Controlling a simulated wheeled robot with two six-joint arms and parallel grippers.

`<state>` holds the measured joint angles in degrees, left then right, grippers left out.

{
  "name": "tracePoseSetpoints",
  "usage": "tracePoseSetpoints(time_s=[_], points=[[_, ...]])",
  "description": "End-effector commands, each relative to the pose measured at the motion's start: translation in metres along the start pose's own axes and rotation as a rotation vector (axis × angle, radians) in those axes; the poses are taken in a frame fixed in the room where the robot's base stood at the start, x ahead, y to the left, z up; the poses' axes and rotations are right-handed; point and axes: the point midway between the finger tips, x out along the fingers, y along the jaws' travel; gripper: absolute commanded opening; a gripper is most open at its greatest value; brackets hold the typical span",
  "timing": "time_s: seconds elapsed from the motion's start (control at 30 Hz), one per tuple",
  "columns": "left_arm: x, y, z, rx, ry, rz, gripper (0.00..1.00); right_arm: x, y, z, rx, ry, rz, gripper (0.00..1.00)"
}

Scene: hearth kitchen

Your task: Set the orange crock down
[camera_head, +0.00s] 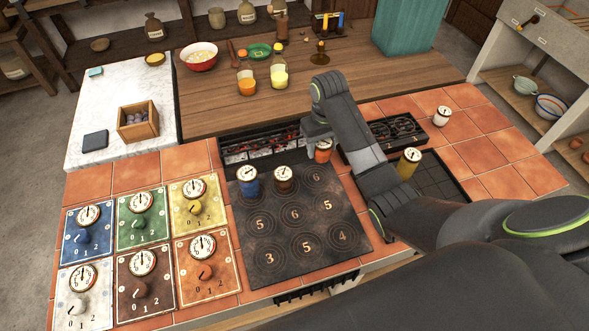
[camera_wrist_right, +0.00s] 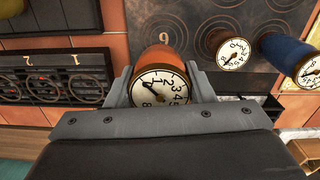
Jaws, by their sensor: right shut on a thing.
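The orange crock (camera_head: 323,155) shows at the far right corner of the dark hotplate (camera_head: 262,255), mostly hidden by my right gripper (camera_head: 320,139). In the right wrist view the orange crock (camera_wrist_right: 160,58), with a numbered dial on its lid, sits between the two grey fingers of the right gripper (camera_wrist_right: 160,84), which is shut on it. It looks upright. I cannot tell whether its base touches the hotplate. My left gripper is not in view.
A blue crock (camera_head: 248,183) and a brown crock (camera_head: 284,180) stand on the hotplate's far row, left of the orange one. A yellow crock (camera_head: 408,164) and a white crock (camera_head: 441,116) stand to the right. The hotplate's middle and near rings are bare.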

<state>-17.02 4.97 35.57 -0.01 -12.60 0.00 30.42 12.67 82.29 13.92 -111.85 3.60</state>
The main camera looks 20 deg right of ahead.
Motion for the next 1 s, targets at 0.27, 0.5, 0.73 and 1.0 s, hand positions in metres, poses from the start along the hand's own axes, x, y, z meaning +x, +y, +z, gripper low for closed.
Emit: tracePoseSetpoints(time_s=[0.27, 0.5, 0.73, 1.0], points=[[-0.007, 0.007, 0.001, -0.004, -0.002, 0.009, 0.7, 0.029, -0.003, 0.001, -0.059, -0.006, 0.0, 0.18], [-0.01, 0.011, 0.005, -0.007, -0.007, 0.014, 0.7, 0.061, -0.003, -0.001, -0.057, -0.001, 0.001, 0.18], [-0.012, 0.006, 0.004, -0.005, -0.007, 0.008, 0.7, 0.089, -0.003, 0.0, -0.056, -0.002, 0.0, 0.18], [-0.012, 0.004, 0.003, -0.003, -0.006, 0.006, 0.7, 0.1, -0.003, -0.001, -0.056, 0.001, 0.001, 0.18]])
